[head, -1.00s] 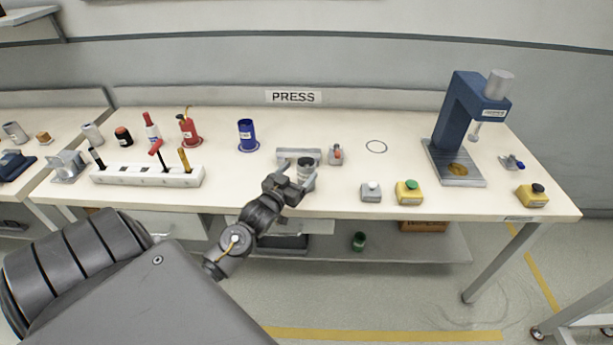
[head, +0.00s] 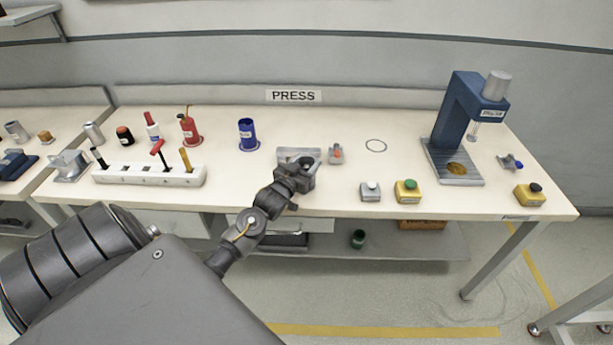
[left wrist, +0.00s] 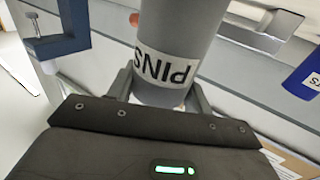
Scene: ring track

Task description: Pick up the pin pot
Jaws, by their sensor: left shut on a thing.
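The pin pot is a grey cylinder (left wrist: 172,40) with a white label reading PINS, upside down in the left wrist view. My left gripper (left wrist: 162,94) is shut on it, with one finger on each side. In the head view the pot's dark round top (head: 307,162) shows at the end of my left gripper (head: 304,178), near the bench's front edge. The gripper hides most of the pot there. I cannot tell whether its base touches the bench. My right gripper is in neither view.
A grey tray (head: 297,154) lies just behind the pot, and a small red-topped fixture (head: 336,155) stands to its right. A blue pot (head: 248,134) stands back left. Buttons (head: 408,191) and a blue press (head: 463,120) are to the right.

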